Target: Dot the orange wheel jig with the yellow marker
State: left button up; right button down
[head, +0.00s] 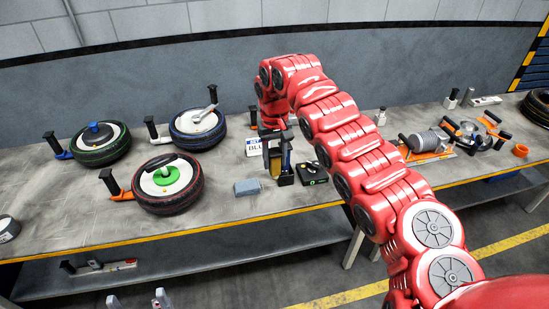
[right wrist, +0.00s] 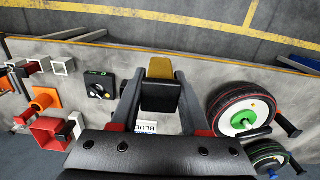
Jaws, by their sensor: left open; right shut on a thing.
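The orange wheel jig (head: 121,194), with a black upright handle, sits against the left side of a red-striped tyre (head: 180,203) with a green hub. My right gripper (head: 279,160) is over the bench, right of that tyre. It is shut on the yellow marker, a black block with a yellow end (right wrist: 160,68), which points away from the wrist. In the head view the marker is partly hidden by the fingers. The marker is well apart from the jig. My left gripper (head: 137,299) shows only its two grey fingertips at the bottom edge, spread and empty.
A blue-striped tyre (head: 198,139) and a green-striped tyre (head: 94,154) stand behind. A grey-blue block (head: 247,187) and a black box (head: 312,173) lie near the right gripper. A white card (head: 253,147) stands behind it. Tools crowd the bench's right end.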

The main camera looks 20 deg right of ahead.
jog(key=shift+f, duration=0.15)
jog(key=shift+w+a+f+g, duration=0.1)
jog(key=shift+w+a+g, duration=0.05)
jog(key=shift+g, duration=0.25)
